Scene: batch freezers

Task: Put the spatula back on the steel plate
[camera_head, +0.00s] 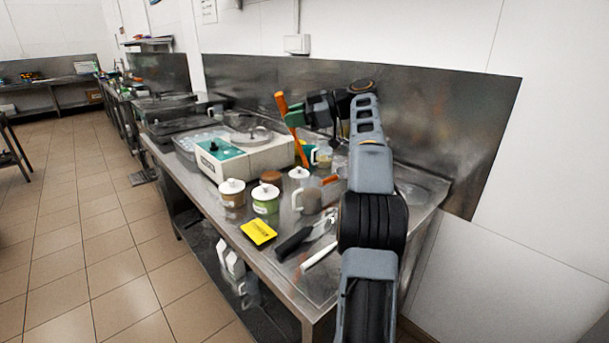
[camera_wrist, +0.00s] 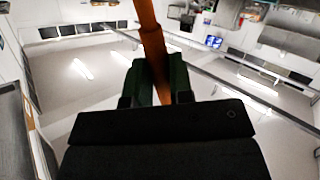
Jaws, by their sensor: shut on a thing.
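My gripper (camera_head: 297,117) is shut on the spatula (camera_head: 282,104), which has a long orange handle. The spatula is held up, tilted, above the steel table and behind the white and teal machine. In the wrist view, the orange spatula (camera_wrist: 151,38) rises between the dark green fingers of my gripper (camera_wrist: 160,82). The spatula's lower end is partly hidden among the things behind the machine. A flat, shiny steel surface that may be the steel plate (camera_head: 427,188) lies at the right end of the table, partly behind my arm; I cannot tell for sure.
The steel table (camera_head: 285,268) holds a white and teal machine (camera_head: 243,153), several lidded jars such as a green one (camera_head: 265,199), clear jugs (camera_head: 308,200), a yellow box (camera_head: 258,233) and a black-handled tool (camera_head: 295,242). A steel backsplash (camera_head: 440,120) stands behind. Tiled floor is free at left.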

